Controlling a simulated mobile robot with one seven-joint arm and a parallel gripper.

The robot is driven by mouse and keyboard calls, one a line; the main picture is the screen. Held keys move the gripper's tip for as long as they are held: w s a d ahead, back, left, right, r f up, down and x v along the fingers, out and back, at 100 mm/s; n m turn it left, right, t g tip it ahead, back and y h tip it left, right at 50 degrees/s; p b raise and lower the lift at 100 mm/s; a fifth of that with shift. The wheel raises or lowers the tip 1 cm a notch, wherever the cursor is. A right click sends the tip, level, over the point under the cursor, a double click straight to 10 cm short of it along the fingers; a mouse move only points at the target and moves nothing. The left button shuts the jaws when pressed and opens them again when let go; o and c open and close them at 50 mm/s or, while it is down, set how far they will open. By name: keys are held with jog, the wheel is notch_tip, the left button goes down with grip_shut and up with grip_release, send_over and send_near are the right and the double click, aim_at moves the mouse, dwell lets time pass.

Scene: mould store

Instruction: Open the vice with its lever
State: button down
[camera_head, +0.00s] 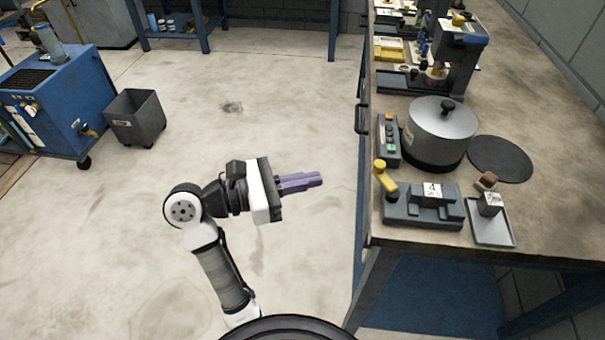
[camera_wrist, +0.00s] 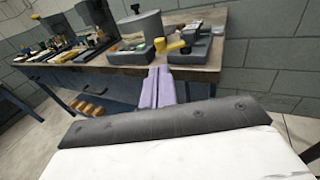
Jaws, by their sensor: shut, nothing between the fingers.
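The grey vice (camera_head: 422,213) sits near the front left corner of the workbench. Its yellow lever (camera_head: 384,176) stands up at the vice's left end. A light block marked 4 (camera_head: 432,192) is at the middle of the vice. My gripper (camera_head: 320,179) is out over the floor, left of the bench and apart from the lever, with its purple fingers together and empty. In the wrist view the fingers (camera_wrist: 158,88) point toward the bench, with the yellow lever (camera_wrist: 176,45) and the vice (camera_wrist: 203,42) just beyond their tips.
The workbench (camera_head: 545,215) also holds a large lidded pot (camera_head: 440,132), a control box (camera_head: 388,140), a dark round mat (camera_head: 500,158) and a small tray (camera_head: 493,230) with a metal block. The floor (camera_head: 290,110) around my arm is clear. A grey bin (camera_head: 136,117) stands far left.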

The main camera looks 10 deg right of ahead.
aim_at(374, 167)
jog(key=d+p, duration=0.1)
jog(key=d, duration=0.2)
jog(key=w+d+p, duration=0.1)
jog(key=d, duration=0.2)
jog(key=d+p, duration=0.1)
jog(key=d, duration=0.3)
jog(key=shift+w+f, duration=0.15)
jog(key=shift+w, duration=0.2)
jog(key=shift+d, duration=0.1)
